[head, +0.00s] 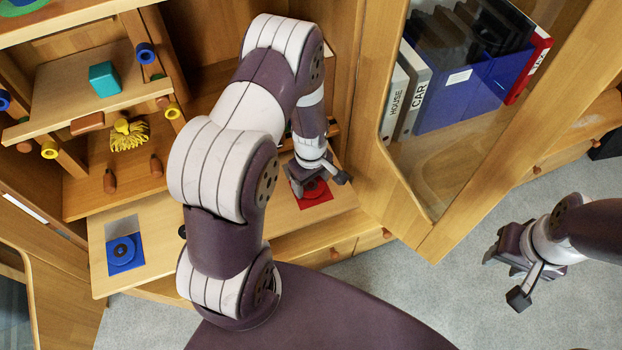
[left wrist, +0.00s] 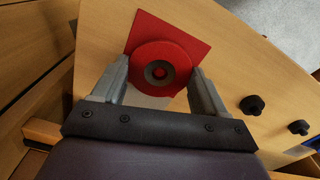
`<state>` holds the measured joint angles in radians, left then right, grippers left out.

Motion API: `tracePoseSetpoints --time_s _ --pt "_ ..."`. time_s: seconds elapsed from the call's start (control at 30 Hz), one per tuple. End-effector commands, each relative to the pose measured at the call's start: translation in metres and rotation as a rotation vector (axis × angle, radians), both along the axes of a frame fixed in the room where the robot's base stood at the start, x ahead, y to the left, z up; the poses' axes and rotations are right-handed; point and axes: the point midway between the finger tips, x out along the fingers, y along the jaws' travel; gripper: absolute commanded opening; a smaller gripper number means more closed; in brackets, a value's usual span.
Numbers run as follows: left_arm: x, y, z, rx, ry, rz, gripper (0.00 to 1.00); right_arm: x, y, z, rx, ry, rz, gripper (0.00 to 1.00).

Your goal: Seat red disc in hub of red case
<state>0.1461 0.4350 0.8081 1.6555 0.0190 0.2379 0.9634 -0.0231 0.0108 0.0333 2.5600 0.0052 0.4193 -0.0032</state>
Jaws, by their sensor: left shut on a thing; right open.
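The red case (left wrist: 180,32) is a flat red square on the wooden board; in the head view it lies at the cupboard's front (head: 318,209). The round red disc (left wrist: 143,62) overlaps the case in the left wrist view, with a dark, grey-ringed centre. My left gripper (left wrist: 159,76) has a finger on each side of the disc and is shut on it; in the head view this gripper (head: 318,182) is right over the case. The hub is hidden, and I cannot tell whether the disc touches it. My right gripper (head: 505,276) is open and empty at the right, over the floor.
A blue case (head: 114,268) with a blue disc lies left on the same board (head: 160,235). A glazed door (head: 430,225) stands open right of my left arm, with binders behind it. Shelves with pegs and a teal block (head: 104,78) are at upper left.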

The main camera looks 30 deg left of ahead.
Motion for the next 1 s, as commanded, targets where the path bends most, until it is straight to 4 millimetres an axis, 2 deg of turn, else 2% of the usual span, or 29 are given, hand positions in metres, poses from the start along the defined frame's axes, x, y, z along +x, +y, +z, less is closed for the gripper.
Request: tracePoseSetpoints --time_s 0.67,1.0 --pt "0.0004 0.0000 0.0018 0.000 -0.001 0.000 0.44 0.0000 0.0000 0.0082 0.000 0.000 0.000 0.43" --pt "0.0003 0.0001 -0.0042 0.000 -0.001 0.000 0.44 -0.0001 0.0000 0.0055 0.000 0.000 0.000 0.43"
